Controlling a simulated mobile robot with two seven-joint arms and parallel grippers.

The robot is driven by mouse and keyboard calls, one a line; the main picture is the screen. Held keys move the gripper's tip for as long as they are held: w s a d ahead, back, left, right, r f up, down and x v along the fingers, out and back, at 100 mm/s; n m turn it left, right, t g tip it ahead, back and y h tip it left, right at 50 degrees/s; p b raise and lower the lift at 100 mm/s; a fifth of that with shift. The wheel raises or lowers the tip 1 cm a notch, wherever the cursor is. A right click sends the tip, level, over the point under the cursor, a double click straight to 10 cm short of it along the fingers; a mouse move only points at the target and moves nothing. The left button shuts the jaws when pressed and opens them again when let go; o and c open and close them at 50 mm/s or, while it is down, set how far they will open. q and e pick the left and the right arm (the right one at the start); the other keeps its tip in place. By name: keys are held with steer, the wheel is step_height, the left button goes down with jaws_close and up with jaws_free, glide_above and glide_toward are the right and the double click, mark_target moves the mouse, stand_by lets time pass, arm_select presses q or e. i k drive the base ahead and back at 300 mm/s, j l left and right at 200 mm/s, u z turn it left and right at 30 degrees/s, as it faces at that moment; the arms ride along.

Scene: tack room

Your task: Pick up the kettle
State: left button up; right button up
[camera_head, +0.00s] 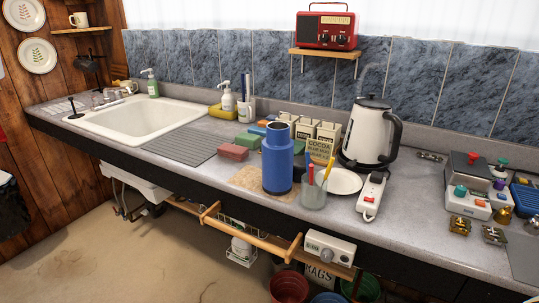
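The kettle (369,131) is white with a black lid, a black handle on its right side and a dark base. It stands upright towards the back of the grey counter, right of the middle in the head view. A white saucer (345,184) and a white power strip (371,196) lie in front of it.
Small devices (471,187) crowd the right. A red radio (327,30) sits on a shelf above.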

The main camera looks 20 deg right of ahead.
mark_target(366, 140)
steer(key=z, duration=1.3)
steer(key=k+j, duration=0.2)
steer(key=j+u, duration=0.05)
